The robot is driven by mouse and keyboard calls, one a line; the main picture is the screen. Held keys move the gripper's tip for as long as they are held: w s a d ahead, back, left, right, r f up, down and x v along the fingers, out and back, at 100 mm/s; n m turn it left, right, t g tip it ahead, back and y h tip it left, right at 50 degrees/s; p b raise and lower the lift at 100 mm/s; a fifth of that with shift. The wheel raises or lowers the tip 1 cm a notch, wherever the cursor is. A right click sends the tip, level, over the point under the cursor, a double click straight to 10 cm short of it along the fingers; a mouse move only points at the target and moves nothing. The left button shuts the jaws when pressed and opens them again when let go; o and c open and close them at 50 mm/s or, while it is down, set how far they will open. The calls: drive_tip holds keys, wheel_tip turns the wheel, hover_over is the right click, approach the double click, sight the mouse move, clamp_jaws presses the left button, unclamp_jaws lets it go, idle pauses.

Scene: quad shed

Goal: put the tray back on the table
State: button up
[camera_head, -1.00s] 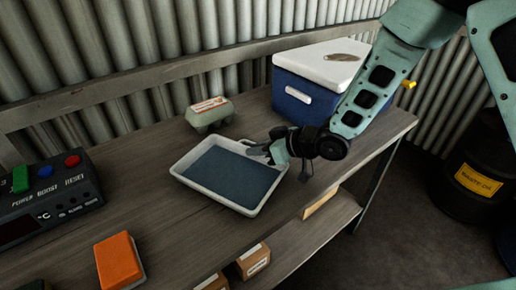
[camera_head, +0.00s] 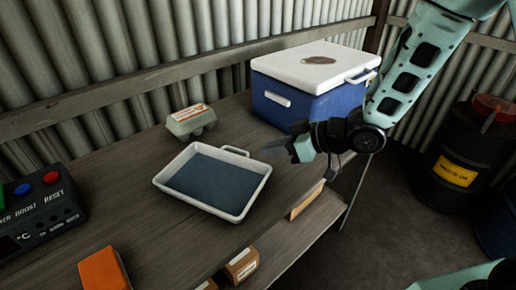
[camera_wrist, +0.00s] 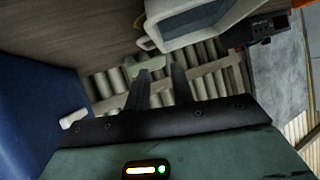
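The white-rimmed tray with a blue-grey inside (camera_head: 212,182) lies flat on the wooden table (camera_head: 140,225), near its front edge. A loop handle (camera_head: 235,150) stands at its far right side. The tray also shows at the top of the wrist view (camera_wrist: 195,22). My gripper (camera_head: 277,148) is just right of the handle, apart from it, above the table. Its two fingers (camera_wrist: 160,88) are spread in the wrist view with nothing between them.
A blue cooler with a white lid (camera_head: 312,88) stands behind my gripper. An egg carton (camera_head: 190,122) is behind the tray. A control box (camera_head: 38,212) and an orange block (camera_head: 103,270) are at left. Boxes (camera_head: 241,264) sit on the shelf below. A black drum (camera_head: 462,160) stands right.

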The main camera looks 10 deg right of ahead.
drive_tip(key=s+d+r+m+g+h, duration=0.1)
drive_tip(key=s+r+g+h, duration=0.1)
drive_tip(key=s, duration=0.6)
drive_tip(key=s+d+r+m+g+h, duration=0.1)
drive_tip(key=s+h, duration=0.3)
drive_tip(key=s, duration=0.5)
drive_tip(key=s+d+r+g+h, duration=0.1)
drive_tip(key=s+r+g+h, duration=0.2)
drive_tip(key=s, duration=0.6)
drive_tip(key=shift+r+m+h, duration=0.25)
drive_tip(key=shift+m+h, duration=0.15)
drive_tip(key=shift+h, duration=0.1)
wheel_tip(320, 180, up, 8)
drive_tip(key=p, duration=0.7)
drive_tip(key=shift+f+p, duration=0.15)
drive_tip(key=shift+p, duration=0.2)
